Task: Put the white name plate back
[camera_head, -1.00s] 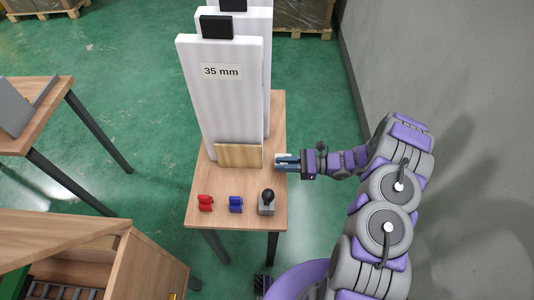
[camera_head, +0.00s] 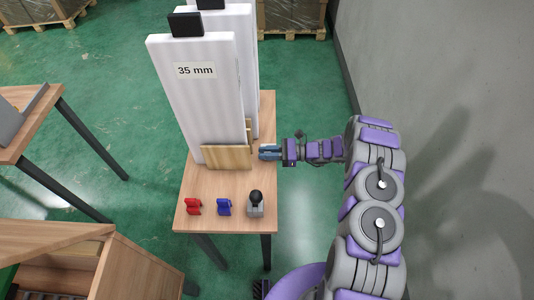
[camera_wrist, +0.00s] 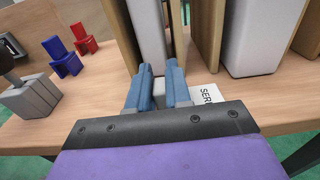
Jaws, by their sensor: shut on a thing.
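The white name plate (camera_wrist: 208,96) shows in the wrist view, low and just right of my fingers, with the letters "SER" readable; the rest is hidden by the fingers and wrist. My gripper (camera_wrist: 157,88) has two blue fingers shut on the plate. In the head view my gripper (camera_head: 268,152) is over the right edge of the small wooden table (camera_head: 190,215), beside a wooden block (camera_head: 227,157). The plate cannot be made out there.
Tall white panels (camera_head: 195,110) with black tops stand on the table; the front one bears a "35 mm" label (camera_head: 196,70). A red piece (camera_head: 194,206), a blue piece (camera_head: 224,206) and a grey piece with a black knob (camera_head: 256,205) stand at the front. A grey wall is at right.

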